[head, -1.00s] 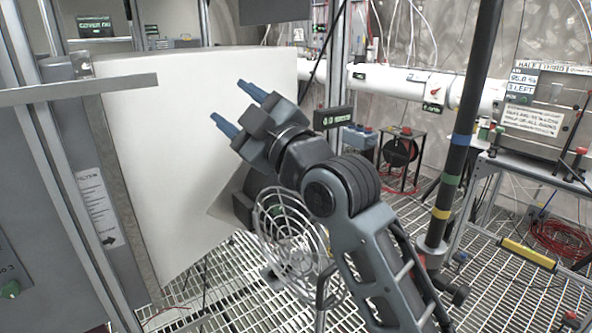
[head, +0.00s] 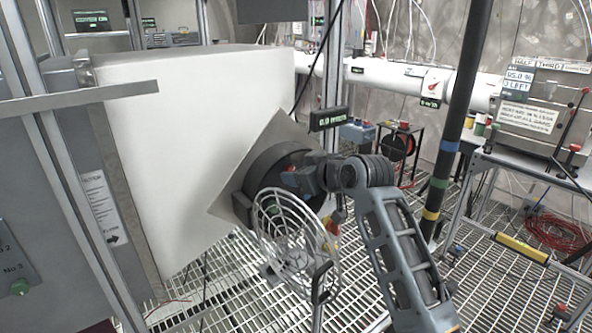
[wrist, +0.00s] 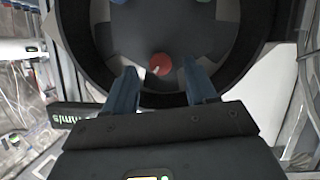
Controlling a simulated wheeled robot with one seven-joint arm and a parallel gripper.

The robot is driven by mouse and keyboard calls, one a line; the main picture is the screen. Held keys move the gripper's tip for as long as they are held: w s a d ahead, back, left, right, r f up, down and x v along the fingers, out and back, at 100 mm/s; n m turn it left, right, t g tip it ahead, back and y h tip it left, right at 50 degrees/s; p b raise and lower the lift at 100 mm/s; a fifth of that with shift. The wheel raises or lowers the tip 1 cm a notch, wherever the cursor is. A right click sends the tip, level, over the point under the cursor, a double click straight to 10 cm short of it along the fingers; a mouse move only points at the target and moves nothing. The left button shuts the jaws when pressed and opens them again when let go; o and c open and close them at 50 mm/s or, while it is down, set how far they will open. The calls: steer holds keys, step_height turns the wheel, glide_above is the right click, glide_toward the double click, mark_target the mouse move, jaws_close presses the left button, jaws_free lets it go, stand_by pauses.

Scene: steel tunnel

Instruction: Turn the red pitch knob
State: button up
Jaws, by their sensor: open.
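The red knob (wrist: 160,64) is a small round knob with a pale mark, on the dark face inside a round black housing (wrist: 235,75). In the wrist view it sits between and just beyond the fingertips of my gripper (wrist: 161,80), with space on both sides. The blue fingers are open and hold nothing. In the head view my gripper (head: 288,182) reaches into the mouth of the black housing (head: 262,166). A small red patch shows by the fingers there, but I cannot tell whether it is the knob.
A wire fan guard (head: 285,228) hangs open below the housing. A large white duct (head: 185,130) stands left, and a dark pole with coloured bands (head: 450,145) stands right. A small display box (head: 329,119) is near the housing. Grated floor lies below.

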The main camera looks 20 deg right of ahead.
steer(key=shift+x, duration=0.95)
